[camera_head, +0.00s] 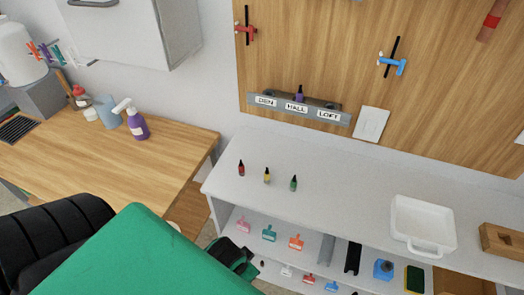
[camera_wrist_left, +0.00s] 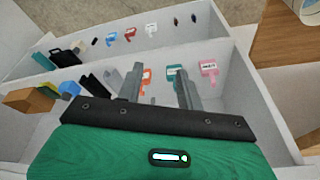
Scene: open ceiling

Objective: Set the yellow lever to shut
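I see no yellow lever in either view. A red lever-like fitting (camera_head: 245,29) with a black bar and a blue one (camera_head: 392,63) with a black bar are mounted on the wooden wall board (camera_head: 310,50). My left gripper (camera_head: 238,260) is low in front of the white shelf unit, partly hidden behind my green arm. In the left wrist view its two fingers (camera_wrist_left: 158,68) are apart with nothing held between them. They point toward the shelf with the orange, teal and pink tags. My right gripper is not in view.
Red, yellow and green small bottles (camera_head: 267,176) stand on the white shelf top (camera_head: 330,185), with a white tray (camera_head: 422,222) to the right. A labelled grey rack (camera_head: 300,108) is on the board. A wooden table (camera_head: 80,155) with a purple spray bottle (camera_head: 138,126) is at left.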

